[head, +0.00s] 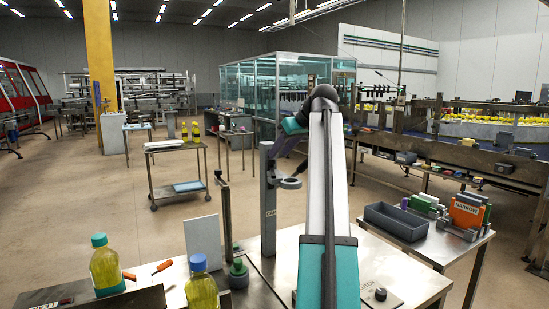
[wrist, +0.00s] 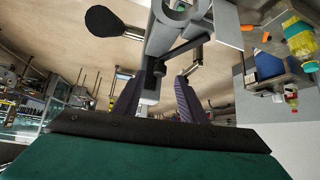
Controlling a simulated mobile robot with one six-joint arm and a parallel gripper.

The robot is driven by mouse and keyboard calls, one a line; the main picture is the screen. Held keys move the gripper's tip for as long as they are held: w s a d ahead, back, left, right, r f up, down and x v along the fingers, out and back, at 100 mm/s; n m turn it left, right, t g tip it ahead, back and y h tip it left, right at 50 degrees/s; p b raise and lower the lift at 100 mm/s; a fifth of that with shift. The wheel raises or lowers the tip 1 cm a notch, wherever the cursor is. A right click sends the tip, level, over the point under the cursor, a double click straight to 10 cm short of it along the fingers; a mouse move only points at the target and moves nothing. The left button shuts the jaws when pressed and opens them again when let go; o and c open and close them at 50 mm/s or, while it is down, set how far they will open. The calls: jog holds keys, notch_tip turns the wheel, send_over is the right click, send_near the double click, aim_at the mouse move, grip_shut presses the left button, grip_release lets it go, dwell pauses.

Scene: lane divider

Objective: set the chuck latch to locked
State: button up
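A grey upright column (head: 268,205) with lettering starting "CAP" stands on the bench, with a ring-shaped head (head: 290,182) on its side. My gripper (head: 284,148) is just above and beside this head. In the wrist view the purple fingers of my gripper (wrist: 158,88) are apart, pointing at the grey machine body (wrist: 160,35). A small dark knob (wrist: 157,68) shows between the fingers; I cannot tell whether they touch it. A black rounded paddle (wrist: 103,19) shows at upper left. Which part is the chuck latch, and its setting, I cannot tell.
Yellow bottles with a green cap (head: 107,265) and a blue cap (head: 201,285) stand at the front left. A white panel (head: 202,242) stands left of the column. A grey bin (head: 396,221) sits on the right table.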

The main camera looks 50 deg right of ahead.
aim_at(274, 159)
jog(key=shift+p+x, duration=0.3)
jog(key=shift+x, duration=2.3)
grip_shut()
